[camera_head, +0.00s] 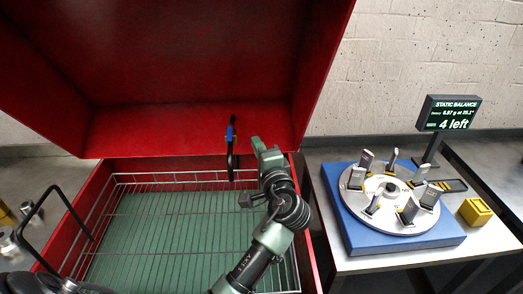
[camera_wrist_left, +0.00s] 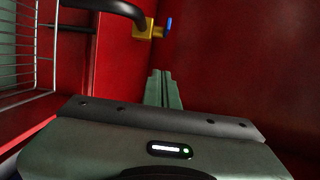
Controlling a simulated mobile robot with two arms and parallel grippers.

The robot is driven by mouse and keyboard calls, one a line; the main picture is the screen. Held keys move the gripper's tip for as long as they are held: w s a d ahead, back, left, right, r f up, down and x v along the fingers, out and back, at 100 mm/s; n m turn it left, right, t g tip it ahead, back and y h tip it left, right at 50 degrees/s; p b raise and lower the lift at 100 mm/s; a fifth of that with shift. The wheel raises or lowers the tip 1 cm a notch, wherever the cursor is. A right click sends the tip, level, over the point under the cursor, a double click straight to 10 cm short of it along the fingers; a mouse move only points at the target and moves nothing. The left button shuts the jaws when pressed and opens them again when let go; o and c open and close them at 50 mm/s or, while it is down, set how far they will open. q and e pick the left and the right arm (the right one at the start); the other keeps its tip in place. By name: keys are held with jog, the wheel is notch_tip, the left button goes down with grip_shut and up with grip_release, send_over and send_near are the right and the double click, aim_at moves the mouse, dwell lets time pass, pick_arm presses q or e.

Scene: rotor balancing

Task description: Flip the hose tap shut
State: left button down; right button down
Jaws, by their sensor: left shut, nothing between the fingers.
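The hose tap has a small blue lever (camera_head: 230,132) on the inner back wall of the red cabinet, with a black hose (camera_head: 232,165) hanging from it. In the left wrist view the tap's yellow body (camera_wrist_left: 145,31) and the blue lever (camera_wrist_left: 169,23) are at the top. My left gripper (camera_head: 256,143) is just right of the tap in the head view. Its fingers (camera_wrist_left: 160,74) are shut and empty, pointing toward the red wall, with a visible gap to the lever. My right gripper is not in view.
A wire rack (camera_head: 150,215) lies in the red cabinet (camera_head: 195,110) under its raised lid. To the right, a table holds a blue base (camera_head: 345,228) with a rotor disc (camera_head: 385,220), a yellow block (camera_head: 475,211) and a display (camera_head: 449,113) reading "4 left".

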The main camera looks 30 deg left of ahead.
aim_at(230, 135)
pick_arm(q)
jog(key=a+p, duration=0.2)
jog(key=a, duration=0.3)
jog(key=shift+a+p, duration=0.3)
jog(key=shift+w, duration=0.1)
